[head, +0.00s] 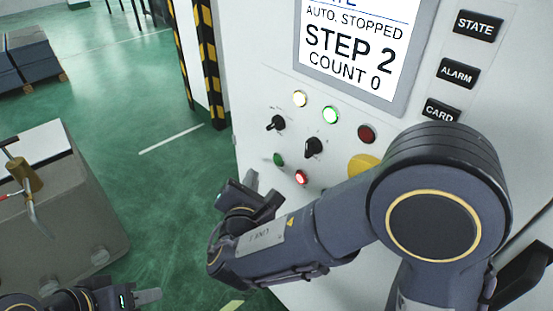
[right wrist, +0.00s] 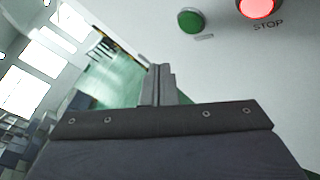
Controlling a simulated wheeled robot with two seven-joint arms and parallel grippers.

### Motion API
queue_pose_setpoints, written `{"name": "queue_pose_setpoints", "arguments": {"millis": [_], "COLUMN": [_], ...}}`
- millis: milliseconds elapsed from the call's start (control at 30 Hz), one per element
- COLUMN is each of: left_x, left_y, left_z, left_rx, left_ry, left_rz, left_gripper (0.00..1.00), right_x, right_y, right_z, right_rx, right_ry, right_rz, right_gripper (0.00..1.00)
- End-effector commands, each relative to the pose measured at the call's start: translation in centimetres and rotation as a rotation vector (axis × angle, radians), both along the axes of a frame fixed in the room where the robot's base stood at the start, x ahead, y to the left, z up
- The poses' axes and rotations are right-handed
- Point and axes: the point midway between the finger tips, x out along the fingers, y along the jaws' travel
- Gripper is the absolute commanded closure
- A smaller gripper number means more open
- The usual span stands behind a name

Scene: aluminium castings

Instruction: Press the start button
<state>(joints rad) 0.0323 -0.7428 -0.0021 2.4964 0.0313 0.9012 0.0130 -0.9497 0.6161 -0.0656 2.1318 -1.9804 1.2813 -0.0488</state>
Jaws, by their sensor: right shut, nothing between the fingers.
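The green push button (head: 278,160) sits low on the white control panel, left of the lit red button (head: 301,177). In the right wrist view the green button (right wrist: 191,20) is at the top, with a small unreadable label, and the lit red button (right wrist: 260,8) is marked STOP. My right gripper (head: 252,181) is below and left of the green button, apart from it. Its fingers (right wrist: 160,72) are shut and empty in the right wrist view. My left gripper (head: 148,296) is at the bottom left edge of the head view, partly cut off; its finger opening is unclear.
The panel screen (head: 350,50) reads AUTO. STOPPED, STEP 2, COUNT 0. Black knobs (head: 314,147) and lamps (head: 331,115) sit above the buttons. A yellow part (head: 362,165) is partly hidden by my right arm. A grey box (head: 75,215) stands at left on green floor.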

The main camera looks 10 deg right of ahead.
Motion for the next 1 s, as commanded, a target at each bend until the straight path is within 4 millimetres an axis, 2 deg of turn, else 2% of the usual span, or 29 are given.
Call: {"name": "queue_pose_setpoints", "arguments": {"millis": [200,400,1000], "left_x": [0.0,0.0,0.0], "left_y": [0.0,0.0,0.0], "left_z": [-0.5,-0.8,-0.8], "left_rx": [0.0,0.0,0.0], "left_ry": [0.0,0.0,0.0], "left_rz": [0.0,0.0,0.0], "left_gripper": [0.64,0.64,0.64], "right_x": [1.6,2.3,2.3], "right_y": [-2.3,-3.2,-3.3], "right_z": [-0.2,-0.1,0.0], "right_rx": [0.002,0.001,0.0], "right_ry": [-0.001,0.0,0.0], "right_rz": [-0.003,-0.002,0.0], "right_gripper": [1.0,1.0,1.0]}}
